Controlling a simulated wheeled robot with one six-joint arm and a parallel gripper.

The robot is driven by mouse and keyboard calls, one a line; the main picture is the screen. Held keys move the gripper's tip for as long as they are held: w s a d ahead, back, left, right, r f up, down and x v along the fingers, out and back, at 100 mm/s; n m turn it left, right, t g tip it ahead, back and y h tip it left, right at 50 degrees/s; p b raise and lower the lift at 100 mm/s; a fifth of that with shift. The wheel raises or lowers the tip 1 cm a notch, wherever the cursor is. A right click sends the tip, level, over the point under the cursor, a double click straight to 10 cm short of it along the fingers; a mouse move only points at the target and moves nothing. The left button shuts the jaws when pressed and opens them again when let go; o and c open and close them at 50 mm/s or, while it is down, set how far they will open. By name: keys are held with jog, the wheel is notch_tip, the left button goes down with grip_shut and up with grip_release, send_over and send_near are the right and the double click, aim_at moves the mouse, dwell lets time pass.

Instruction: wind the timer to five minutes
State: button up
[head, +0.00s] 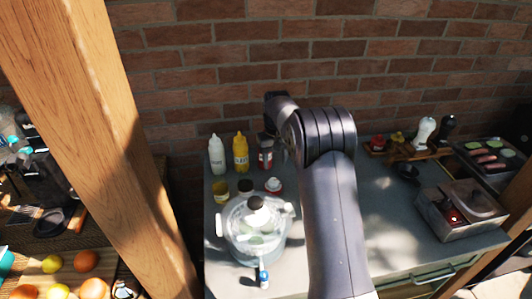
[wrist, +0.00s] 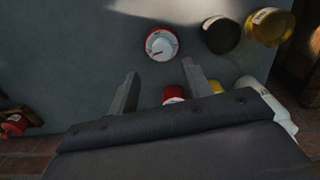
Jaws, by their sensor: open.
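The timer (wrist: 161,44) is a small round red-and-white thing with a white knob and a dark mark on its face. It sits on the grey tabletop, and in the head view it is behind the glass pot, right of the dark-lidded jar (head: 245,187). My gripper (wrist: 160,69) is open and empty. In the wrist view its two fingers point toward the timer, which appears just beyond the tips and between them, not gripped. In the head view my arm hides most of the gripper. The timer's marks are too small to read.
A clear lidded pot (head: 255,232) stands in front of the timer. White (head: 217,155) and yellow (head: 240,152) bottles and a red-labelled container (head: 265,152) stand behind, near the brick wall. A yellow jar (head: 220,192) is left.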

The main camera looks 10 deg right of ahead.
aim_at(273, 180)
jog(key=shift+w+a+f, duration=0.15)
jog(key=shift+w+f, duration=0.2)
jog(key=shift+w, duration=0.1)
jog(key=shift+s+f+b, duration=0.1)
jog(key=shift+f+b, duration=1.95)
jog(key=shift+f, duration=0.4)
jog(key=shift+f+b, duration=0.6)
jog(key=shift+f, duration=0.9)
jog(key=shift+c, duration=0.6)
